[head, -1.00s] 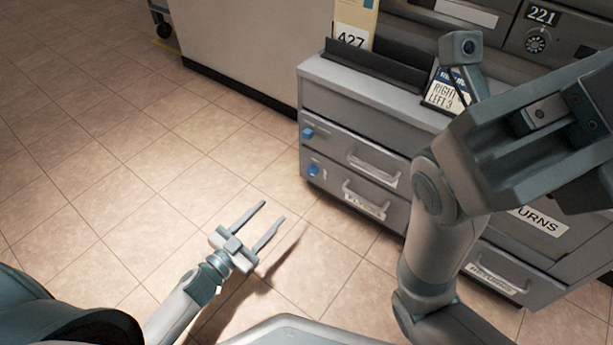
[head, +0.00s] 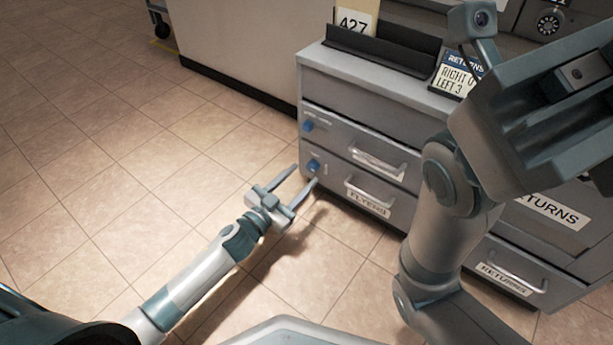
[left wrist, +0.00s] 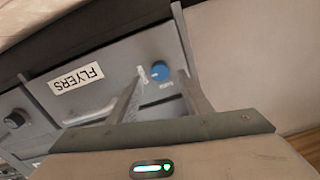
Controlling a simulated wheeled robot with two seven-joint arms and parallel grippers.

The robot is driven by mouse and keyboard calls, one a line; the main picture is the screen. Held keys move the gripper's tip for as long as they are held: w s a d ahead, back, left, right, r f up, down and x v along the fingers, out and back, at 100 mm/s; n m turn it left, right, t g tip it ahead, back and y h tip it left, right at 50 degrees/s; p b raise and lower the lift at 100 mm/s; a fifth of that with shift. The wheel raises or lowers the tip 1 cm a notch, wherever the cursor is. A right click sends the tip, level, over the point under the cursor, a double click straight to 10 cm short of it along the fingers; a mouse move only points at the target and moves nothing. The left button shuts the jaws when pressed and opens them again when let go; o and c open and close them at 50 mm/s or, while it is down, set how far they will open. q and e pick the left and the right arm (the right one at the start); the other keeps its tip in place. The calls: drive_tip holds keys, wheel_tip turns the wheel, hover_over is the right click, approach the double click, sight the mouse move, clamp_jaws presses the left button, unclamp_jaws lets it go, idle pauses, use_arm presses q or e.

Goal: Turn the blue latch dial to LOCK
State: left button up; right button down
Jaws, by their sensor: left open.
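A blue dial (head: 313,166) sits on the left side of the FLYERS drawer front of the grey cabinet. Another blue dial (head: 308,126) sits above it on the upper drawer front. I cannot read the dial markings or tell the setting. My left gripper (head: 305,174) is open and empty, its fingers pointing at the lower dial. In the left wrist view the blue dial (left wrist: 162,73) shows beyond and between the two fingers, and the fingers appear short of it. My right arm's end (head: 560,95) fills the upper right; its fingers cannot be made out.
The cabinet (head: 360,75) has drawer handles, including the FLYERS handle (head: 372,193) right of the lower dial. A black tray (head: 385,50) and a RETURNS sign (head: 455,75) stand on top. My right arm hides part of the front. The tiled floor (head: 130,150) at left is clear.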

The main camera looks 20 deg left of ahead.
sight(311, 168)
use_arm(q)
drive_tip(key=shift+b+x, duration=0.55)
drive_tip(key=shift+x, duration=1.1)
drive_tip(key=c, duration=1.1)
